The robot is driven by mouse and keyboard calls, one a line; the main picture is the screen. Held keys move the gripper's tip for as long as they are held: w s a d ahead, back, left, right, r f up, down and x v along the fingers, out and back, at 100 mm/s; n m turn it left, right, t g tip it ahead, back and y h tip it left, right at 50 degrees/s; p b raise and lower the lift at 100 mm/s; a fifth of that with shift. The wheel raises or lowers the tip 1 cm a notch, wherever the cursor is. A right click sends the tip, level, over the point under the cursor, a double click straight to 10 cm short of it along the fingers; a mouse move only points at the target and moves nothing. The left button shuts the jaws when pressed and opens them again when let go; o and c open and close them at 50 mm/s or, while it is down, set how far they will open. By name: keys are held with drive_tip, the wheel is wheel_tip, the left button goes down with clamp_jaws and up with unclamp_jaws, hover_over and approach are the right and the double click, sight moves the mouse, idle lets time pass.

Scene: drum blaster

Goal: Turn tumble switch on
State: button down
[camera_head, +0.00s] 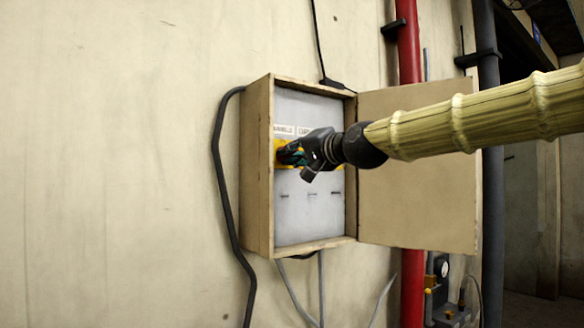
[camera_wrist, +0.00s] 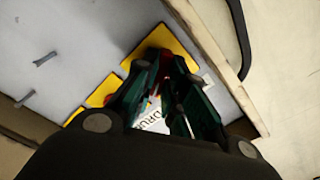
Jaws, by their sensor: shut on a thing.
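An open box (camera_head: 258,170) on the wall holds a light panel (camera_head: 312,222) with a row of yellow switch plates. My gripper (camera_head: 291,155) is at the left yellow plate (camera_head: 278,146), inside the box. In the wrist view, my dark green fingers (camera_wrist: 168,72) reach over the yellow plate (camera_wrist: 178,42) and are shut on its switch. The switch itself is mostly hidden by the fingers; a little red (camera_wrist: 163,103) shows between them. I cannot tell the switch's position. A printed label by the fingers is only partly readable.
The box's left side wall (camera_wrist: 207,60) is close beside the fingers. The door (camera_head: 420,170) stands open to the right, behind my arm. A second yellow plate (camera_wrist: 103,92) and small pegs (camera_wrist: 46,58) are on the panel. A red pipe (camera_head: 410,50) runs at right.

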drive_tip(key=n+b, duration=0.6)
drive_tip(key=n, duration=0.5)
drive_tip(key=shift+f+n+b, duration=0.1)
drive_tip(key=shift+n+b, duration=0.2)
idle(0.4)
drive_tip(key=c, duration=1.5)
unclamp_jaws()
drive_tip(key=shift+v, duration=3.85)
